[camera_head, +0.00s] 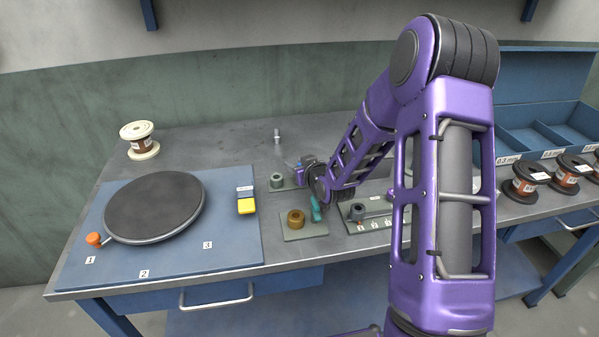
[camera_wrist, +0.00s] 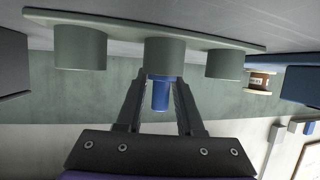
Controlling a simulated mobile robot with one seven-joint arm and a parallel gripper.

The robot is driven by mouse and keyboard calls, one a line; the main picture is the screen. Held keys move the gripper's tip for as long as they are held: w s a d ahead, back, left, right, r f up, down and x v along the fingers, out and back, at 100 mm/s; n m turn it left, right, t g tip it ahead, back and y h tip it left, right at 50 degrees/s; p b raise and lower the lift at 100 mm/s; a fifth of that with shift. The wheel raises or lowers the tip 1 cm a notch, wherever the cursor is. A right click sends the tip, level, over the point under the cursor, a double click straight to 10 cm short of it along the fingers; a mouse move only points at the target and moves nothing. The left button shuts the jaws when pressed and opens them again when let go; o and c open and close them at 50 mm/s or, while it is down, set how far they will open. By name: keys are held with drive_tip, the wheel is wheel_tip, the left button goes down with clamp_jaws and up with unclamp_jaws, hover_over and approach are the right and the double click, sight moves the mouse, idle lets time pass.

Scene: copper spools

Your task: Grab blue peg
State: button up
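The blue peg (camera_wrist: 160,94) shows in the wrist view, at the middle grey cylinder (camera_wrist: 165,53) of a row of three on a flat plate (camera_wrist: 205,27). This view appears upside down. My gripper (camera_wrist: 160,84) has one finger on each side of the peg. Narrow gaps show beside the peg's thin part, but whether the fingertips touch its wider part is unclear. In the head view, my gripper (camera_head: 294,166) is low over the bench, beside a grey cylinder (camera_head: 277,181). My arm hides much of that area, and I cannot clearly make out the peg there.
A brown ring-shaped part (camera_head: 296,218) sits on a small plate in front, beside a teal part (camera_head: 315,209). A numbered rack (camera_head: 377,223) is to the right. The blue mat with a dark turntable (camera_head: 155,207) is left. Copper spools (camera_head: 525,186) line the right side.

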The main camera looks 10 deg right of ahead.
clamp_jaws()
